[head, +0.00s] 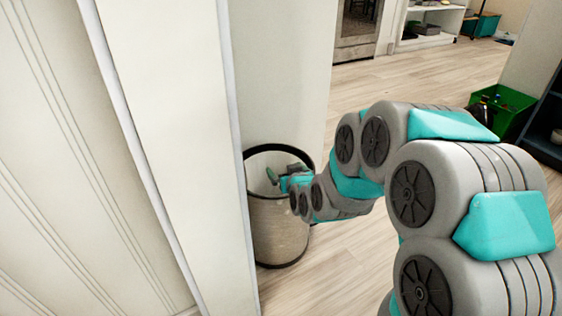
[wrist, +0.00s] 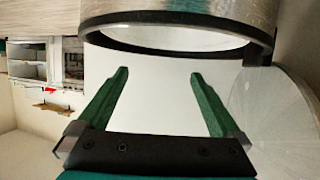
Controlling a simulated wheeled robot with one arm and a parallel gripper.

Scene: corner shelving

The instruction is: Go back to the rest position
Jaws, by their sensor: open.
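My gripper (head: 272,178) is at the end of my outstretched arm, in front of the mouth of a round bin (head: 280,232) in the head view. In the wrist view my gripper (wrist: 159,74) is open, with its two green fingers well apart and nothing between them. The bin's dark rim (wrist: 175,50) crosses the top of that view, beyond the fingertips and apart from them. The part of the bin behind my wrist is hidden in the head view.
A pale panelled surface (head: 165,150) fills the left, close to the bin. A green crate (head: 508,112) with several items and a dark shelf (head: 548,120) stand at right. A white shelf (head: 432,28) is at the back. The wooden floor (head: 410,82) between is clear.

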